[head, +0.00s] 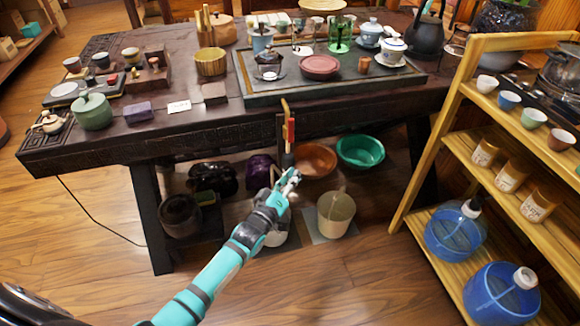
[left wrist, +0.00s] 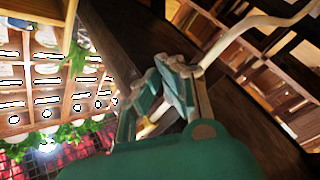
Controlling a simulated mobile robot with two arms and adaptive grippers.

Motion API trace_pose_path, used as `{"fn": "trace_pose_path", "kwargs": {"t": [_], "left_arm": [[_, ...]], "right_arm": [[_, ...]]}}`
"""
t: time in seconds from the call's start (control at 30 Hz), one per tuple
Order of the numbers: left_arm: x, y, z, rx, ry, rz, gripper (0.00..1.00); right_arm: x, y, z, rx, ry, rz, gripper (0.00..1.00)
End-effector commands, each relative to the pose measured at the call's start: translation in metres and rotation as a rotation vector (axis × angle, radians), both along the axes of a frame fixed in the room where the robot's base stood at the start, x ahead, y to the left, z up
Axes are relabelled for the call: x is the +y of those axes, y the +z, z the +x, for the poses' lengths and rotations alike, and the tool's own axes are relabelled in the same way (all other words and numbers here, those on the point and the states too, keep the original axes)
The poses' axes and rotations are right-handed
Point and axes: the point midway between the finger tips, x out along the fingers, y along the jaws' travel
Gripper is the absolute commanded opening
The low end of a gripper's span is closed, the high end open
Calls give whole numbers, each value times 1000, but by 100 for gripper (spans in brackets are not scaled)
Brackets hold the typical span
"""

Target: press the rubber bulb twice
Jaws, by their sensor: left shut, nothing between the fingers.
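I cannot make out the rubber bulb for certain in either view. My left gripper (head: 289,182) is shut and empty, below the front edge of the dark tea table (head: 215,133). It is in front of the space under the table, above a white container (head: 272,238) that my arm partly hides. In the left wrist view the fingers of the left gripper (left wrist: 172,72) meet near the middle. A pale curved tube (left wrist: 262,24) runs from behind the fingertips to the upper right. My right gripper is not in view.
A red and yellow upright thing (head: 290,130) is at the table's front edge. Under the table are a beige bucket (head: 336,216), a brown bowl (head: 314,160) and a green basin (head: 361,150). A wooden shelf (head: 427,159) stands at right.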

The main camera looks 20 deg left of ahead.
Motion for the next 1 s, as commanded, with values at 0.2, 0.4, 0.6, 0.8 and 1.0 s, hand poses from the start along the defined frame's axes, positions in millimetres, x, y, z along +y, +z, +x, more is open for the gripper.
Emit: {"fn": "trace_pose_path", "kwargs": {"t": [0.2, 0.4, 0.6, 0.8, 1.0], "left_arm": [[0, 0, 0, 0, 0, 0, 0], [1, 0, 1, 0, 0, 0, 0], [2, 0, 3, 0, 0, -1, 0], [3, 0, 5, 0, 0, -1, 0], [5, 0, 7, 0, 0, -1, 0]], "right_arm": [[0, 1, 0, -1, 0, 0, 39], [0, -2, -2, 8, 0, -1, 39], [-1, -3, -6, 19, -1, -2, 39], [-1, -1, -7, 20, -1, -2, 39], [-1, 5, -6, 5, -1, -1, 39]]}}
